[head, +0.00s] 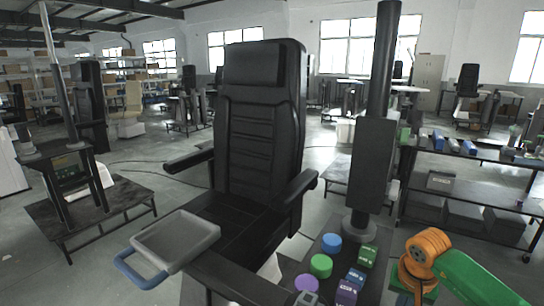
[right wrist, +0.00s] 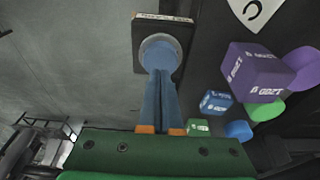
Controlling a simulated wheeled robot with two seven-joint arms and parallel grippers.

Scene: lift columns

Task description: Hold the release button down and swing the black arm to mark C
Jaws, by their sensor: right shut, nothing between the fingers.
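A black arm (head: 228,277) runs from the bottom edge of the head view to a grey tray (head: 176,238) with a blue loop handle (head: 141,272), beside a black chair. In the right wrist view, a round blue-grey button (right wrist: 160,46) sits on a dark box (right wrist: 137,42). My right gripper (right wrist: 160,76) is shut and empty, its blue fingers lined up over the button's lower edge; I cannot tell whether they touch or press it. A white plate with mark C (right wrist: 256,10) shows at the top. My left gripper is in neither view.
A black chair (head: 262,130) fills the middle of the head view. A column (head: 375,160) stands right of it. Coloured discs (head: 331,243) and boxes (head: 367,255) lie on a dark surface, close right of my fingers in the wrist view. A dark shelf (head: 470,157) stands at right.

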